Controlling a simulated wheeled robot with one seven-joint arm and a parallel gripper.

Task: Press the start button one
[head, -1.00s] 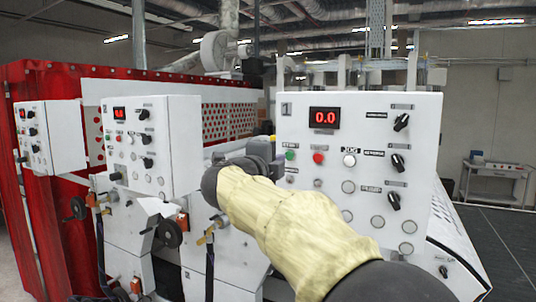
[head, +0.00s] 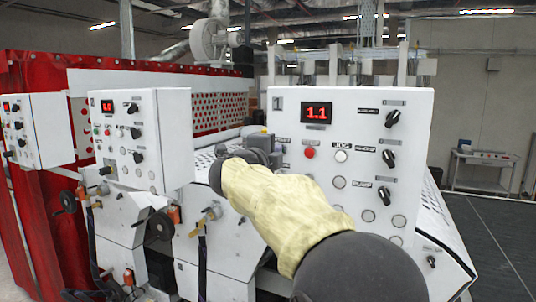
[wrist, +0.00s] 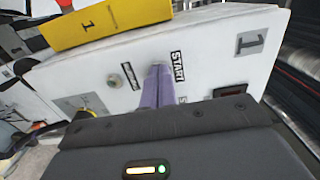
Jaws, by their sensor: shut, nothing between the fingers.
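The white control panel marked 1 (head: 355,205) stands at the centre right in the head view, its red display (head: 316,113) reading 1.1. My gripper (head: 273,144) is at the panel's left edge, where the start button's spot is covered by it. In the wrist view the purple fingers of my gripper (wrist: 158,70) are shut with nothing between them. Their tips are at the panel face (wrist: 215,55), right beside the START label (wrist: 177,66). The start button itself is hidden behind the fingers. I cannot tell how far it is pushed in.
A red button (head: 309,152), a white button (head: 341,156) and black knobs (head: 392,118) are on the same panel. Another white panel (head: 170,135) stands to the left. A yellow plate (wrist: 110,22) is close by in the wrist view. Dark floor (head: 500,240) is open at right.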

